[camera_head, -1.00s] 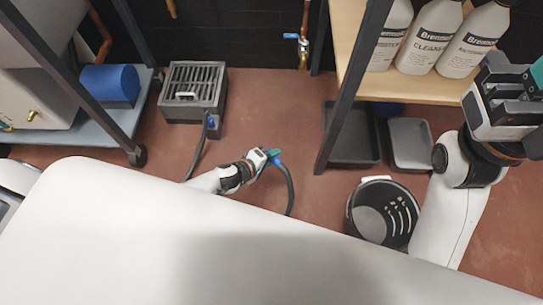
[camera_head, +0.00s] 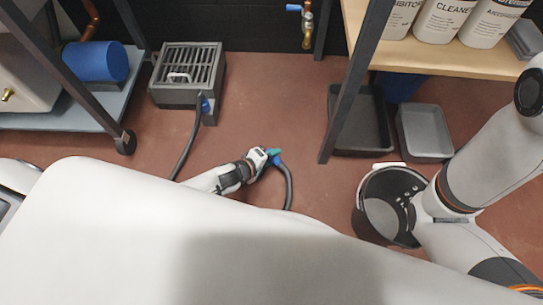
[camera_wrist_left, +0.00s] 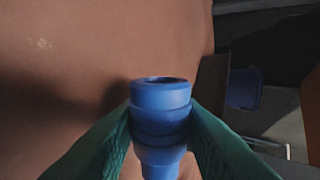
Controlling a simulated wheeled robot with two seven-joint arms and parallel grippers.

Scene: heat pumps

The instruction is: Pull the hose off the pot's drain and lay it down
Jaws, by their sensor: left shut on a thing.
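My left gripper (camera_head: 271,154), with teal fingers, is shut on the blue hose end (camera_wrist_left: 160,112), low over the floor. In the left wrist view this blue end stands between both fingers, with its round open mouth clear of any fitting. The dark hose (camera_head: 289,186) runs from the gripper down behind my white body. A dark hose (camera_head: 186,148) also runs from a blue fitting (camera_head: 205,104) on a grey grated box (camera_head: 162,96). Whether both stretches are one hose is hidden. I cannot make out the pot's drain for certain. My right gripper is out of view.
A dark bucket (camera_head: 366,222) stands beside my right arm. A black tray (camera_head: 349,143) and a grey tray (camera_head: 425,135) lie by the wooden shelf (camera_head: 435,60) with bottles. A blue-handled tap (camera_head: 303,18) is at the wall. Reddish floor (camera_head: 265,105) is free in the middle.

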